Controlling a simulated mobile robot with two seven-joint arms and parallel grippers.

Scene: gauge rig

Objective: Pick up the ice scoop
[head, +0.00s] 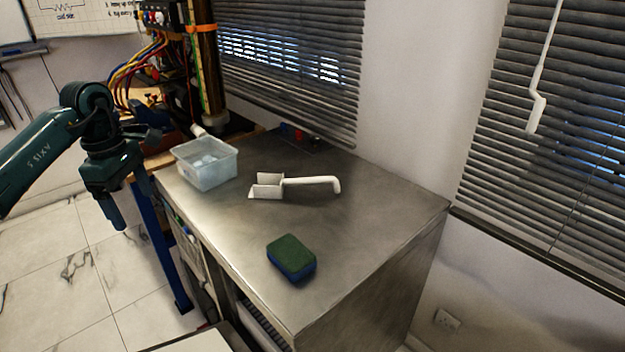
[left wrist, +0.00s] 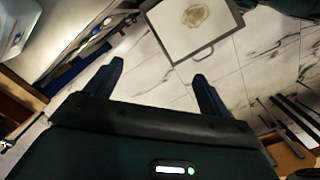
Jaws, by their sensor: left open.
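The white ice scoop (head: 267,184) lies on the metal counter top (head: 365,215), with its handle pointing right and bent at the end. My left gripper (head: 135,205) hangs to the left of the counter, over the floor, apart from the scoop. In the left wrist view my left gripper (left wrist: 158,82) is open and empty, with two dark fingers spread. The scoop does not show in the left wrist view. My right gripper is not in view.
A clear bin (head: 207,165) with pale contents stands left of the scoop. A green and blue sponge (head: 291,257) lies nearer the counter's front. A rig with coloured cables (head: 140,65) rises behind the bin. In the left wrist view a stained white tray (left wrist: 193,25) is below.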

